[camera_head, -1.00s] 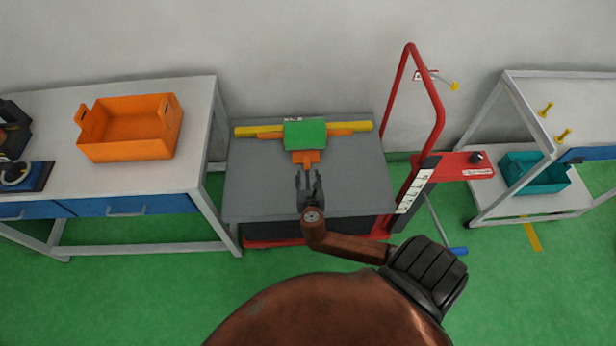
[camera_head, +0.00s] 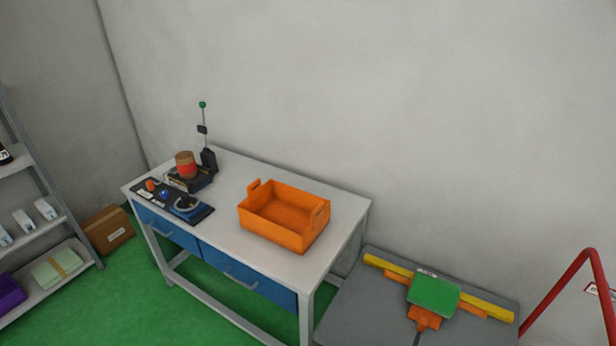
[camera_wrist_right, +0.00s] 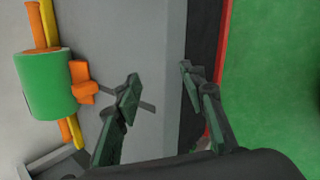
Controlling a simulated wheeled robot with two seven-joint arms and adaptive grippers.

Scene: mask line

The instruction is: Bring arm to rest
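My right gripper shows in the right wrist view (camera_wrist_right: 158,88). Its two fingers stand apart with nothing between them. It is over the grey table top (camera_wrist_right: 150,25), beside a green block on an orange piece (camera_wrist_right: 50,85) with a yellow bar, and does not touch them. The same green block shows at the lower right of the head view (camera_head: 434,296). Neither gripper shows in the head view now, and my left gripper is in no current view.
A white workbench (camera_head: 235,215) holds an orange bin (camera_head: 285,215) and a small device with a red-brown cylinder (camera_head: 186,165). A shelf (camera_head: 40,225) and a cardboard box (camera_head: 108,230) stand at the left. A red rail (camera_head: 575,275) rises at the right. Green floor lies between.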

